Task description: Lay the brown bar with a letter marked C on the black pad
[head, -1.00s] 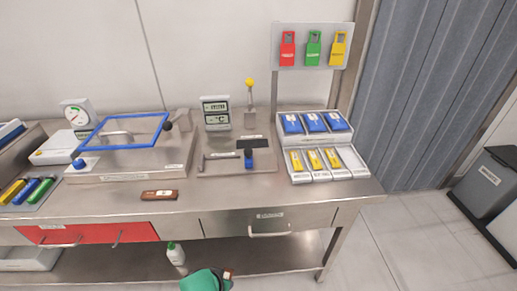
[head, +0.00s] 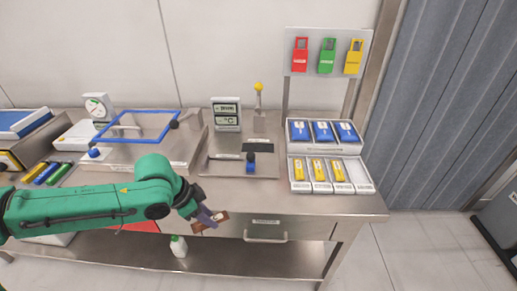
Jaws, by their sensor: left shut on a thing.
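My left gripper (head: 203,214) is shut on a brown bar (head: 217,219) with a small pale mark, its letter too small to read. It holds the bar tilted, in front of the bench's front edge in this view. A flat black piece (head: 262,147), which looks like the black pad, lies on the steel plate at mid-bench, behind a small blue-topped part (head: 250,160). The gripper and bar are nearer the camera than the pad and apart from it. The bench spot where a brown bar lay earlier is hidden by my left arm. My right gripper is not in view.
A blue-framed lid (head: 133,141) stands left of the pad. A display (head: 227,115) and a yellow-knobbed lever (head: 258,100) stand behind it. Trays with blue packs (head: 322,131) and yellow pieces (head: 318,169) are to the right. The bench front right of the gripper is clear.

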